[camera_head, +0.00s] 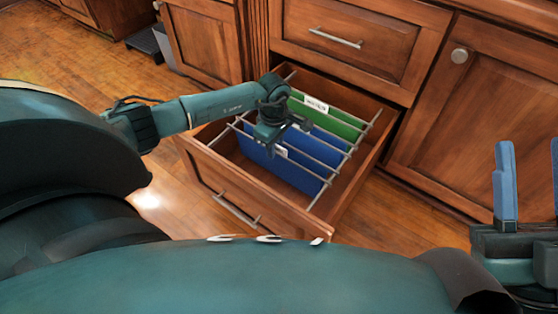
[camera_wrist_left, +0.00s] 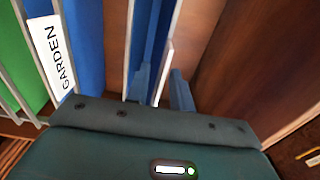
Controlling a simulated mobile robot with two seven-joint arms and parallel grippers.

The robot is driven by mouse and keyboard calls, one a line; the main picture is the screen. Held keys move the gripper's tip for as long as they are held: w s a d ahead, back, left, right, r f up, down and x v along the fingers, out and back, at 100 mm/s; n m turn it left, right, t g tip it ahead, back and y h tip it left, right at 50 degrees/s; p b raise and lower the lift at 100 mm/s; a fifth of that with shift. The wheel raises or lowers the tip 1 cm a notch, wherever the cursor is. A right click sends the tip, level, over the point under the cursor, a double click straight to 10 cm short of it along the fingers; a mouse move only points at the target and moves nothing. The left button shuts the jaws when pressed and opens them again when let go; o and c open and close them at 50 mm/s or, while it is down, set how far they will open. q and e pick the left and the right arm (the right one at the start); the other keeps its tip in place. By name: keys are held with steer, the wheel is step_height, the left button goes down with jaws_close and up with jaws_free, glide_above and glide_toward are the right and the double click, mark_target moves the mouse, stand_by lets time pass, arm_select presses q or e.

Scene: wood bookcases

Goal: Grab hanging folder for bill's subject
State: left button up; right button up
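A green hanging folder (camera_head: 325,118) with a white label hangs at the back of the open drawer; the label's text is too small to read. Blue folder material (camera_head: 268,168) hangs nearer the drawer front, with a white tab partly under my left gripper (camera_head: 284,143). My right gripper (camera_head: 530,180) is open and empty at the right.
The wooden drawer (camera_head: 215,190) is pulled out, with several metal rails (camera_head: 322,158) across it. Closed cabinet doors (camera_head: 488,125) stand at the right and a closed drawer (camera_head: 345,35) is above. Wooden floor (camera_head: 410,215) is clear right of the drawer.

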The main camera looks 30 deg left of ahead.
arm_select(q)
jaws_close()
steer(key=shift+r, duration=0.1)
stand_by(0.4)
